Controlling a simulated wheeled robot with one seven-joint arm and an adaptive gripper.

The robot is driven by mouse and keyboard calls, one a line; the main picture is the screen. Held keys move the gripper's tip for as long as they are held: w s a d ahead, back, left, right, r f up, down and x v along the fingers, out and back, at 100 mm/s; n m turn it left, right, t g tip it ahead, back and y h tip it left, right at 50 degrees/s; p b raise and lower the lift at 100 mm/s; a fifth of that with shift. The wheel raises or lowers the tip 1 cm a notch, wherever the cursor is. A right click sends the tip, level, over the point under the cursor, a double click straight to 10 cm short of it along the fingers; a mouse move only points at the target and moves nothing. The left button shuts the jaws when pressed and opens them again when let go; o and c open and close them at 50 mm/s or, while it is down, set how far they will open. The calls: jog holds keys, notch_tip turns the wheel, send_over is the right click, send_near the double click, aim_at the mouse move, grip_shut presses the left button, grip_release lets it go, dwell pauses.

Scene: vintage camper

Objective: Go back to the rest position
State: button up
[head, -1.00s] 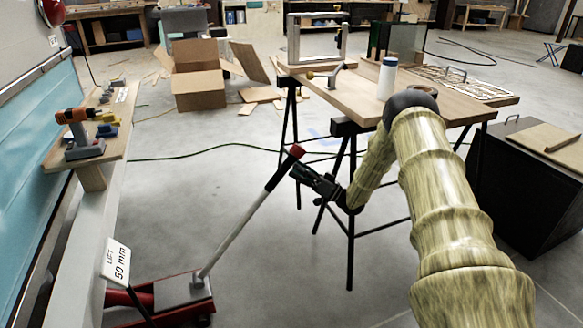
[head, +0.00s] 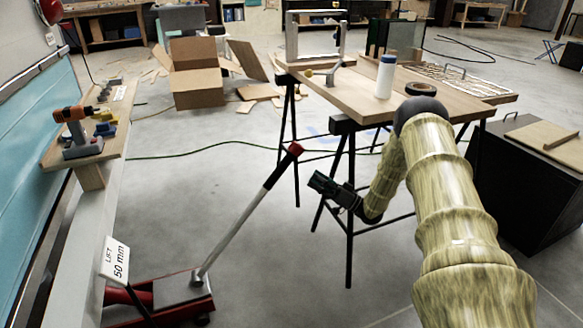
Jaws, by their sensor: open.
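My gripper (head: 318,184) is in the middle of the head view, at the end of my bent arm. It is dark, open and empty. It hangs in front of the trestle legs, below the tabletop level. To its left is the red knob (head: 295,149) on top of the jack handle (head: 245,215), with a clear gap between them in the picture. The handle leans up from the red floor jack (head: 180,293) at the lower left. A sign (head: 115,261) reading "LIFT 50 mm" stands beside the jack.
A trestle table (head: 350,100) with a white bottle (head: 385,76) and a tape roll (head: 420,88) stands behind my arm. A black cabinet (head: 510,190) is at the right. A drill (head: 74,130) sits on a shelf at the left.

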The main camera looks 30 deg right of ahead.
jog(key=s+a+f+m+g+h, duration=0.15)
jog(key=a+f+h, duration=0.25)
jog(key=a+f, duration=0.45)
jog(key=s+a+f+m+g+h, duration=0.1)
jog(key=a+f+m+g+h, duration=0.15)
jog(key=a+f+h, duration=0.45)
jog(key=s+a+f+g, duration=0.3)
jog(key=s+a+f, duration=0.15)
jog(key=s, duration=0.35)
jog(key=s+a+f+g, duration=0.2)
jog(key=s+a+f, duration=0.25)
jog(key=s, duration=0.25)
jog(key=s+a+f+g, duration=0.3)
jog(key=s+a+f, duration=0.15)
jog(key=s, duration=0.35)
jog(key=s+a+r+n+g+h, duration=0.1)
jog(key=s+g+h, duration=0.15)
jog(key=s, duration=0.85)
jog(key=s+a+r+g+h, duration=0.15)
jog(key=s+g, duration=0.25)
jog(key=s, duration=0.8)
notch_tip(320, 180, up, 26)
jog(key=y+p, duration=0.1)
jog(key=p, duration=2.5)
jog(key=shift+w+p, duration=0.4)
jog(key=shift+w, duration=0.05)
jog(key=shift+t, duration=0.25)
